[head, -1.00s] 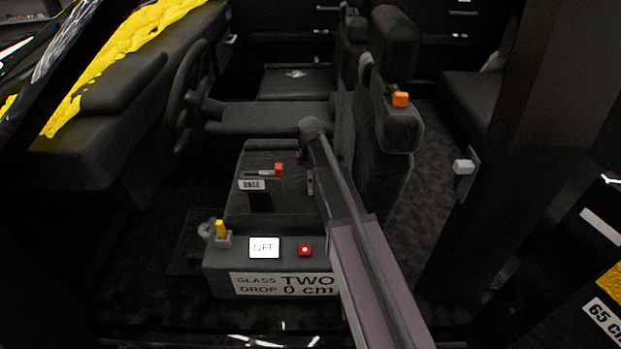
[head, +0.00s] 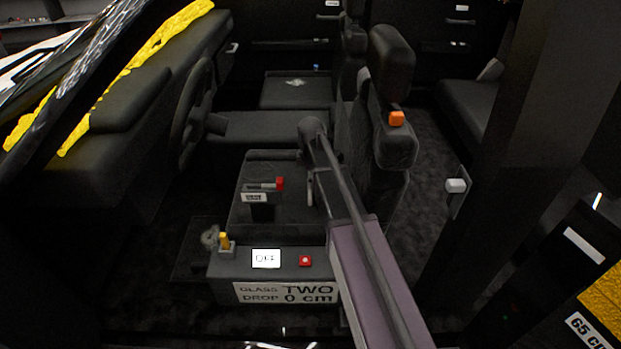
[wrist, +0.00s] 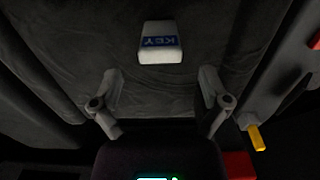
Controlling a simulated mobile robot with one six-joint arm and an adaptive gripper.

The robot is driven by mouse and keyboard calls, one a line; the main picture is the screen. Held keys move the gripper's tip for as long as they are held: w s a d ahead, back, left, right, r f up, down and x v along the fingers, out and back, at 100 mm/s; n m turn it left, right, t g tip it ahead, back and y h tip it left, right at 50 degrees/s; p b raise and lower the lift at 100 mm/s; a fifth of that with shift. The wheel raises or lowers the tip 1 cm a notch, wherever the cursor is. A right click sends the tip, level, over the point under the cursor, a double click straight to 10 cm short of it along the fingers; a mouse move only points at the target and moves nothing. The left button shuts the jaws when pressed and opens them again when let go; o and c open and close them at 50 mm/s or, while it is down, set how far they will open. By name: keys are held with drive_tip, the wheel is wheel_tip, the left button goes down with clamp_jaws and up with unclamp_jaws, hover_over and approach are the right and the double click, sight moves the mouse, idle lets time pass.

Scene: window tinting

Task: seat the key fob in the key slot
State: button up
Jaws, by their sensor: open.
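The key fob (wrist: 160,43) is a pale block with a blue KEY label, upside down in the wrist view. It lies on a dark grey seat surface beyond the fingertips, near the middle between them. My gripper (wrist: 161,88) is open and empty, its fingers apart on either side below the fob. In the head view my arm covers the fob, and only a small light part of my gripper (head: 310,188) shows by the seat. I cannot pick out the key slot for certain in either view.
A console (head: 287,262) carries an OFF display (head: 266,258), a red button (head: 306,260) and a yellow lever (head: 224,240). A red-knobbed slider (head: 279,183) stands behind it. The seat back (head: 385,125) rises close right of my arm. A steering wheel (head: 190,115) is at left.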

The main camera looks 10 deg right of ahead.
wheel_tip(320, 180, up, 7)
drive_tip(key=p, duration=0.6)
idle(0.7)
drive_tip(key=s+m, duration=1.5)
drive_tip(key=s, duration=0.7)
drive_tip(key=shift+s+d+m, duration=0.35)
drive_tip(key=shift+s+m, duration=0.05)
